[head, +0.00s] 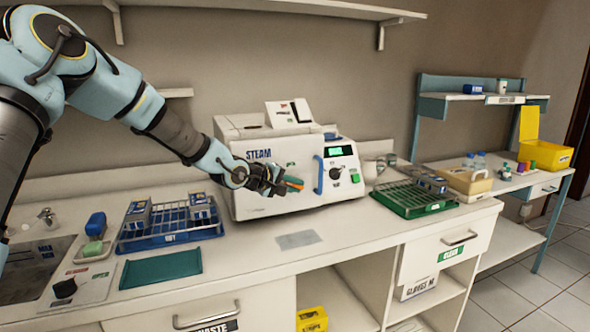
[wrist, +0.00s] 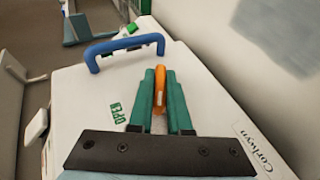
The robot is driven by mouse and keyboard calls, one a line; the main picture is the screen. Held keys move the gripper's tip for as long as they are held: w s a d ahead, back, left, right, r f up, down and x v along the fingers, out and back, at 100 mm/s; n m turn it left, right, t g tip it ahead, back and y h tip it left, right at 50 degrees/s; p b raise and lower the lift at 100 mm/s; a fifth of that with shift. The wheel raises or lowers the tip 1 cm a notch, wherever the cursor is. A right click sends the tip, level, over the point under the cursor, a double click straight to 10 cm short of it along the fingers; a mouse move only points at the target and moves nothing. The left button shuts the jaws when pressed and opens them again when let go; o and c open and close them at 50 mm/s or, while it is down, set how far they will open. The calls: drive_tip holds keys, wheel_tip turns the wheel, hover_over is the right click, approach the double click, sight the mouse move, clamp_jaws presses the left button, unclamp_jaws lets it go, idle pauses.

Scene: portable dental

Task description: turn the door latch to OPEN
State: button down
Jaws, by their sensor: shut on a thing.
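The white steam sterilizer (head: 280,185) stands on the counter with its door facing me. A green OPEN label (wrist: 116,112) is on the door beside the fingers. The blue door handle (wrist: 124,48) is beyond the fingertips; it is upright in the head view (head: 319,174). The latch's base is partly hidden by the fingers.
A blue rack (head: 170,238) stands left of the sterilizer, and a green rack (head: 410,200) stands to its right. A grey mat (head: 298,240) lies in front. A shelf (head: 250,8) is above.

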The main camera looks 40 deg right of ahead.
drive_tip(key=y, duration=0.1)
drive_tip(key=p, duration=0.1)
drive_tip(key=y, duration=0.1)
drive_tip(key=shift+w+r+m+t+y, duration=0.25)
drive_tip(key=shift+r+m+t+y, duration=0.05)
drive_tip(key=t+y, duration=0.1)
drive_tip(key=y, duration=0.2)
drive_tip(key=shift+s+d+f+m, duration=0.1)
drive_tip(key=shift+m, duration=0.3)
drive_tip(key=shift+m+t+y, duration=0.3)
drive_tip(key=shift+t+y, duration=0.1)
drive_tip(key=shift+y, duration=0.8)
drive_tip(key=shift+m+t+y+p, duration=0.3)
drive_tip(key=shift+t+y+p, duration=0.25)
drive_tip(key=shift+y, duration=0.95)
drive_tip(key=shift+w, duration=0.2)
drive_tip(key=c, duration=0.9)
unclamp_jaws()
drive_tip(key=shift+o, duration=0.2)
drive_tip(key=shift+f, duration=0.1)
drive_tip(key=shift+s, duration=0.1)
